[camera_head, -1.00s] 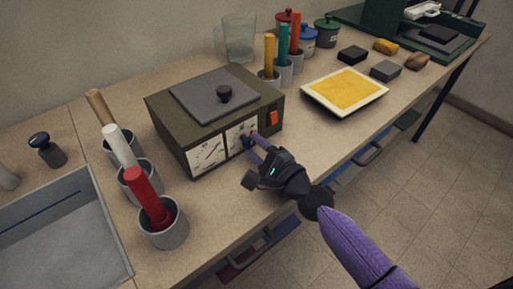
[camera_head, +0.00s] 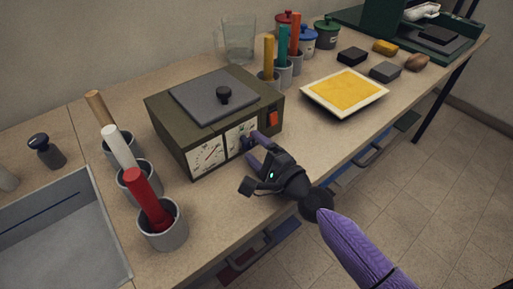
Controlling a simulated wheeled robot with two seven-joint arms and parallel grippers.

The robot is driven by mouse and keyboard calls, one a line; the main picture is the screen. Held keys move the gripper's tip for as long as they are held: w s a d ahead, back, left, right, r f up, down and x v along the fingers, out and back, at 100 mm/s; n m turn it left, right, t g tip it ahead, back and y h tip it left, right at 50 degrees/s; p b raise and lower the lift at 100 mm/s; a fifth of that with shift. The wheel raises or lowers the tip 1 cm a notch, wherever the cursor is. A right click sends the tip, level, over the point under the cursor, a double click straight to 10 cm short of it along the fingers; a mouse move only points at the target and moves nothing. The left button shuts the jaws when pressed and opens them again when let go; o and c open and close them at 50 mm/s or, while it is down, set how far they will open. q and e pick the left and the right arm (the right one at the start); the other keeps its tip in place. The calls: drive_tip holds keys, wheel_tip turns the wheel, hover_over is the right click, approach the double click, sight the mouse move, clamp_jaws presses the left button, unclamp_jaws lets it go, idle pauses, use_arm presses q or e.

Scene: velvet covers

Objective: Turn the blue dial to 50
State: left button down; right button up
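The olive-green box (camera_head: 165,118) stands on the bench with two white dial faces on its front. The blue dial (camera_head: 245,143) is small and sits on the right face, partly hidden by my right gripper. Its pointer and the numbers are too small to read. The left face (camera_head: 209,156) shows a dark needle and scale. My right gripper (camera_head: 252,146) is in front of the right face, its two purple fingers spread apart close to the blue dial. I cannot tell whether they touch it. My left gripper is out of view.
A grey tray (camera_head: 60,235) is at left, a yellow-filled tray (camera_head: 344,92) at right.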

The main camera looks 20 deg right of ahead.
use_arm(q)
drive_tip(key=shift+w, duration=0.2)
use_arm(e)
drive_tip(key=shift+s+d, duration=0.1)
drive_tip(key=shift+s, duration=0.1)
drive_tip(key=b+v, duration=0.1)
drive_tip(key=v, duration=0.3)
drive_tip(key=b+v, duration=0.1)
drive_tip(key=v, duration=0.3)
drive_tip(key=shift+s+d+f, duration=0.1)
drive_tip(key=shift+s+f, duration=0.1)
drive_tip(key=shift+s, duration=0.05)
drive_tip(key=shift+s+d+r, duration=0.15)
drive_tip(key=shift+s+r, duration=0.1)
drive_tip(key=shift+s, duration=0.25)
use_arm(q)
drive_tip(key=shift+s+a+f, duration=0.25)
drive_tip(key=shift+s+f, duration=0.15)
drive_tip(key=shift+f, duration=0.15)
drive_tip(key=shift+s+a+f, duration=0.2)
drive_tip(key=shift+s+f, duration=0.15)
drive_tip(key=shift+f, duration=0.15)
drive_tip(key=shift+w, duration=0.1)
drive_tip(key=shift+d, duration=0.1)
